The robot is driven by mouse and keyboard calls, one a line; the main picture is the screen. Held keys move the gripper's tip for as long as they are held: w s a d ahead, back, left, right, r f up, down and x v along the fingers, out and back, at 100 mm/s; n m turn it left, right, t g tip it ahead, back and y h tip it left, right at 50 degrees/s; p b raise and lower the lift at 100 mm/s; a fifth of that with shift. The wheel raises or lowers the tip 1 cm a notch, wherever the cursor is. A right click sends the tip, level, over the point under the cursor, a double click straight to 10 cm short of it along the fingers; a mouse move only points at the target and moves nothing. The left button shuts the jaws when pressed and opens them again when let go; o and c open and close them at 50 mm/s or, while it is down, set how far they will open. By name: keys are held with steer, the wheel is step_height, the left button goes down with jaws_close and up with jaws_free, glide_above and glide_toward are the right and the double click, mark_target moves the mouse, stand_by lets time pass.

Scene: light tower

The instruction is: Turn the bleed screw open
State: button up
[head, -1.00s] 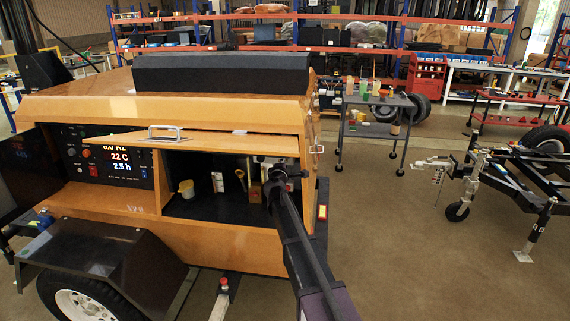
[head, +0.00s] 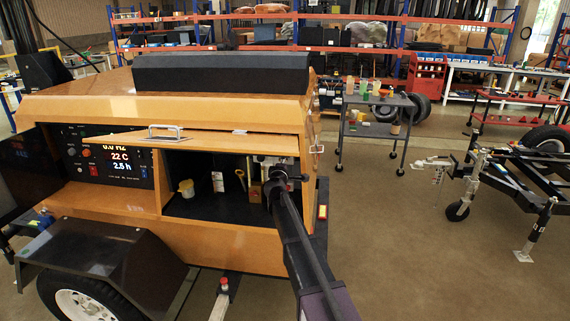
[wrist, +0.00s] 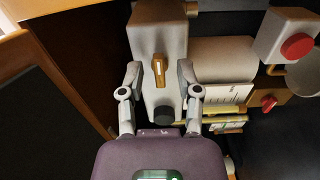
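The bleed screw appears to be the brass, upright bar-shaped piece (wrist: 158,71) on the face of a pale grey housing (wrist: 155,45) in the wrist view. A black round knob (wrist: 164,116) sits lower on the same housing. My gripper (wrist: 159,70) is open, with one finger on each side of the brass piece and a clear gap to it on both sides. I cannot tell how far the fingertips are from it in depth. In the head view my gripper (head: 278,178) reaches into the right end of the orange machine's open compartment, and my arm hides the screw.
A red button (wrist: 297,46) on a grey box and a red handle (wrist: 268,102) lie to the right in the wrist view. A brown compartment wall (wrist: 75,60) is close on the left.

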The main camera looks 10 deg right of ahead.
stand_by(0.4)
steer(key=v, duration=1.2)
stand_by(0.3)
steer(key=s+d+f+m+g+h+p, duration=0.1)
steer(key=s+d+f+m+g, duration=0.45)
steer(key=s, duration=0.25)
steer(key=s+d+f+m+g+h+p, duration=0.1)
steer(key=s+d+f+m+g, duration=0.4)
steer(key=s, duration=0.3)
steer(key=s+a+f+m+g+y+p, duration=0.1)
steer(key=s+a+f+m+g+y, duration=0.1)
steer(key=s, duration=0.6)
steer(key=s+a+f+m+g+y+p, duration=0.1)
steer(key=s+a+g+y, duration=0.3)
steer(key=s, duration=0.5)
steer(key=shift+a+f+m+g+y, duration=0.25)
steer(key=shift+f+m+g+y, duration=0.1)
steer(key=shift+y, duration=0.45)
steer(key=shift+a, duration=0.1)
